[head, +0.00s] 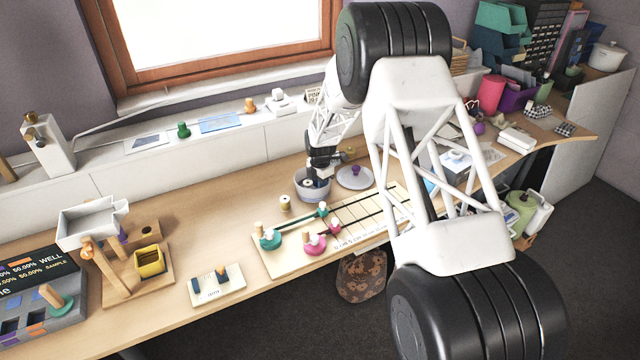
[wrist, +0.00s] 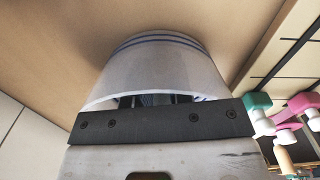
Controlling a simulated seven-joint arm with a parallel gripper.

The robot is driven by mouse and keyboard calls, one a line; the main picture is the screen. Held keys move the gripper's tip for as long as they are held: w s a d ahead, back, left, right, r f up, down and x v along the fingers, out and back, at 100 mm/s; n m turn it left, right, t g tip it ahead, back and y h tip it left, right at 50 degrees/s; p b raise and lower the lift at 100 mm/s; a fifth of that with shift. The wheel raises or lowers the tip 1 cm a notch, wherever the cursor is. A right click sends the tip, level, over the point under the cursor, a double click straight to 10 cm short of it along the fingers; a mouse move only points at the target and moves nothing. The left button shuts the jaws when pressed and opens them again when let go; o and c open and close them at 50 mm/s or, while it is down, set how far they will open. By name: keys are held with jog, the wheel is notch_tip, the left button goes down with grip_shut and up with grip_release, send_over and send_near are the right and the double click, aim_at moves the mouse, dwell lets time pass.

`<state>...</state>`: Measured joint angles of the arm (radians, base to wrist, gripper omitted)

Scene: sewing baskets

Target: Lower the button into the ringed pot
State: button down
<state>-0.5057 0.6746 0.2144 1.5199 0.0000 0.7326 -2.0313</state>
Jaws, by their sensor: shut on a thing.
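The ringed pot (head: 312,194) is pale grey and stands upright on the bench below the window. In the wrist view the pot (wrist: 160,65) shows blue rings around its wall and fills the middle of the picture. My gripper (head: 319,179) points down at the pot's mouth, its fingers partly hidden by the rim. In the wrist view the finger tips (wrist: 155,100) reach past the near rim. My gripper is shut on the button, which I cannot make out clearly. A small pale shape with a dark centre shows inside the pot beside the fingers.
A round lid (head: 346,182) with a purple knob lies right of the pot. A wooden spool (head: 285,203) stands at its left. A board (head: 290,262) with green and pink pieces lies in front.

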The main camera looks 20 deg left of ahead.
jog(key=c, duration=1)
grip_release()
jog(key=shift+o, duration=0.2)
jog(key=shift+r, duration=0.2)
jog(key=shift+r, duration=0.95)
notch_tip(320, 180, up, 8)
jog(key=w+a+r, duration=0.3)
jog(key=w+a, duration=0.2)
jog(key=a, duration=0.1)
jog(key=shift+w+a, duration=0.2)
